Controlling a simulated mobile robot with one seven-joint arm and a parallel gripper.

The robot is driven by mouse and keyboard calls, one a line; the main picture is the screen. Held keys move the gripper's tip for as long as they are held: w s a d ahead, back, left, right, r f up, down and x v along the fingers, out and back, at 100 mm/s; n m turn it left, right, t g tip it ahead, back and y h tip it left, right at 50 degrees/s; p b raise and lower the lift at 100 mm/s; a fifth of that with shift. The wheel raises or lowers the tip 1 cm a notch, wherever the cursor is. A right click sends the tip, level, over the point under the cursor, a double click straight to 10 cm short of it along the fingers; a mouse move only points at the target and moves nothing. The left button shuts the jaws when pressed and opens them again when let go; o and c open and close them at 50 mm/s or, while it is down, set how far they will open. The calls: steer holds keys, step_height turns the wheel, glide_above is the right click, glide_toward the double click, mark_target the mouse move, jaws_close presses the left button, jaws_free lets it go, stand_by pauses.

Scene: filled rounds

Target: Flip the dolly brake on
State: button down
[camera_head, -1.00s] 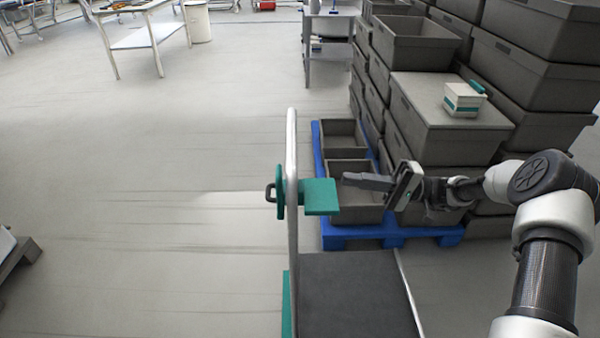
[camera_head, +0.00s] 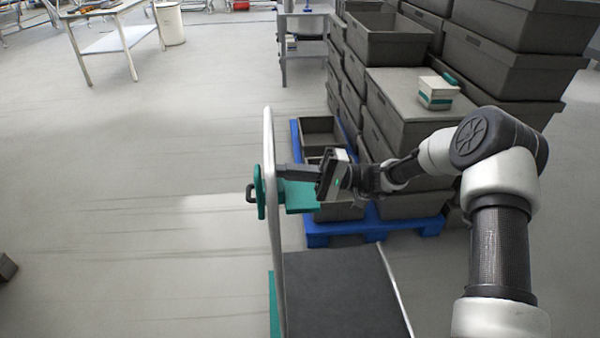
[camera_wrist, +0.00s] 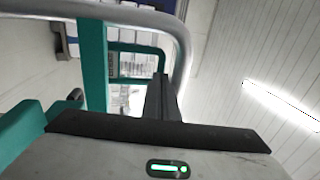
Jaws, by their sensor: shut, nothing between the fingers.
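The dolly has a dark deck (camera_head: 345,290) and an upright pale metal handle bar (camera_head: 268,140). On the bar are a teal plate (camera_head: 300,203) sticking out to the right and an upright teal disc (camera_head: 259,190) with a small dark loop (camera_head: 250,193) on its left. I cannot tell which piece is the brake. My gripper (camera_head: 281,171) is shut and empty, its fingers pointing left at the bar, just above or behind the teal plate. In the wrist view the shut fingers (camera_wrist: 162,90) point toward the curved bar (camera_wrist: 140,14), beside a teal frame (camera_wrist: 93,65). Contact is unclear.
Grey crates (camera_head: 510,70) are stacked high on a blue pallet (camera_head: 370,229) right behind my arm. A small white and teal box (camera_head: 435,95) sits on one crate. A table (camera_head: 110,38) stands far left.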

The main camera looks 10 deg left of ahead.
steer(key=shift+s+a+r, duration=0.1)
steer(key=shift+s+a, duration=0.05)
steer(key=shift+a, duration=0.35)
steer(key=shift+x, duration=0.75)
steer(key=shift+r, duration=0.1)
steer(key=shift+d, duration=0.1)
steer(key=v, duration=1.7)
steer(key=shift+d, duration=0.15)
